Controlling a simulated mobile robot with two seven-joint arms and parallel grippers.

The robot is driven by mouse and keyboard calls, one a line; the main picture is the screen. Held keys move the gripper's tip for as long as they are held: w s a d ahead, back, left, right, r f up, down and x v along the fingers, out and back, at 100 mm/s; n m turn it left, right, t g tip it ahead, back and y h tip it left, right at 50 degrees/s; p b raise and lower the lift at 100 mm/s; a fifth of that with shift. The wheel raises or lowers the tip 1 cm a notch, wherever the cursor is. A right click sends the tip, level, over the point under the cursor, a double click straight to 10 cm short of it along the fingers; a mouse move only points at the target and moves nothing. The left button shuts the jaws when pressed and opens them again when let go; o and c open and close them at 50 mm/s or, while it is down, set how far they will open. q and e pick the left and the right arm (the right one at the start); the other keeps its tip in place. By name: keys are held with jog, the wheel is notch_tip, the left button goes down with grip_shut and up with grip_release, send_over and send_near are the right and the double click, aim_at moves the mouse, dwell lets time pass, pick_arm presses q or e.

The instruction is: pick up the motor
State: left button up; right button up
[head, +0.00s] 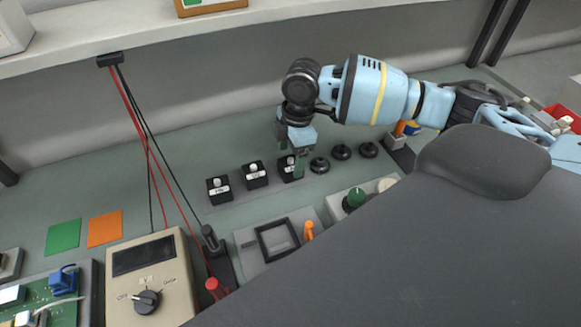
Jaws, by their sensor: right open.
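No thing in the head view can be told for sure as the motor. My right gripper (291,158) points down over the row of small black boxes with pale round tops and white labels. It is open, with its fingers by the rightmost box (289,170), which they partly hide. I cannot tell whether they touch it. The middle box (255,175) and the left box (219,190) stand clear to its left. My left gripper is not in view.
Several round black knobs (342,152) lie right of the gripper. Nearer are a grey plate with a black square frame (277,240), an orange lever (308,230) and a green knob (354,198). A beige meter (152,280) with hanging leads stands left. A shelf (150,35) runs behind.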

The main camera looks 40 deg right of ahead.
aim_at(292, 159)
notch_tip(292, 159, down, 4)
jog(key=shift+f, duration=0.25)
jog(key=shift+r, duration=0.1)
jog(key=c, duration=1.1)
jog(key=shift+o, duration=0.2)
notch_tip(292, 159, up, 10)
jog(key=shift+r, duration=0.1)
